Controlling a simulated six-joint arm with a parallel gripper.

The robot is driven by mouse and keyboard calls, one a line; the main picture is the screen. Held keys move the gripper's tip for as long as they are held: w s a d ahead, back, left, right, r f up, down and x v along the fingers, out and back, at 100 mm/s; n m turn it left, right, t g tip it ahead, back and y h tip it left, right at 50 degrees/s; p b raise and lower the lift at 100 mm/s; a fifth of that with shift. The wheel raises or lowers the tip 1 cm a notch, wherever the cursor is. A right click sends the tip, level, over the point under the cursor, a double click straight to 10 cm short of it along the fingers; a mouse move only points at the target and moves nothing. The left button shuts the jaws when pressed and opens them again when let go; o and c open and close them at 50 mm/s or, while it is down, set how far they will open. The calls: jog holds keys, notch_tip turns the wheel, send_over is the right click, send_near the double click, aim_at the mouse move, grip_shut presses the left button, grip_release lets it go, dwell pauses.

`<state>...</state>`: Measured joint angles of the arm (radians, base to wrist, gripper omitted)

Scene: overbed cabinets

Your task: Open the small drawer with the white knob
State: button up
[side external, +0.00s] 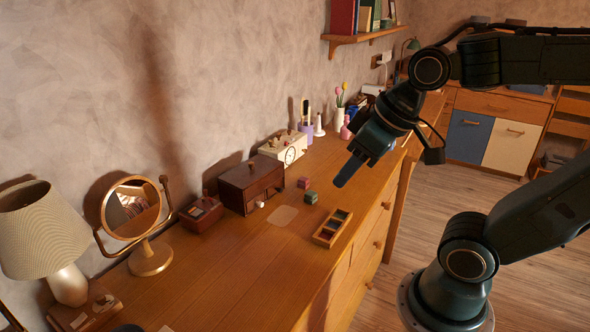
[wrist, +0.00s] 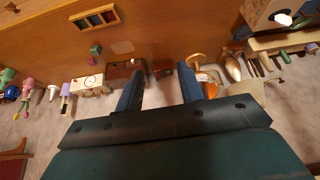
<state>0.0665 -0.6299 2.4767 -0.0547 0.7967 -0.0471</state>
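A small dark brown wooden box (side external: 240,186) with a drawer stands on the dresser top near the wall in the side view. Its white knob (side external: 260,205) is on the front face, and the drawer looks shut. In the wrist view the dark box (wrist: 119,72) is beside the left finger, partly covered by it. My gripper (side external: 345,178) is high above the dresser, right of the box and apart from it. The wrist view shows my gripper (wrist: 162,78) open, with two separate fingers and nothing held between them.
A cream box with a dial (side external: 285,149), a smaller reddish box (side external: 202,212), a round mirror (side external: 131,208) and a lamp (side external: 40,230) line the wall. A sectioned tray (side external: 332,228) and small blocks (side external: 311,197) lie in front. The dresser's front left is mostly clear.

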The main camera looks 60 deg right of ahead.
jog(key=w+d+f+y, duration=0.1)
jog(key=w+d+f, duration=0.25)
jog(key=w, duration=0.45)
jog(key=w+d+f, duration=0.3)
jog(key=w+f, duration=0.1)
jog(key=w, duration=0.3)
jog(key=w+d+f+m+t, duration=0.1)
jog(key=w+d+f, duration=0.2)
jog(key=d+f, duration=0.2)
jog(key=w+d+f+m+t, duration=0.1)
jog(key=w+d+f+t, duration=0.1)
jog(key=d+f, duration=0.4)
jog(key=shift+w+d+f+t, duration=0.25)
jog(key=shift+w+f, duration=0.25)
jog(key=shift+w, duration=0.25)
jog(key=shift+x, duration=6.9)
jog(key=shift+s+a, duration=0.1)
grip_shut()
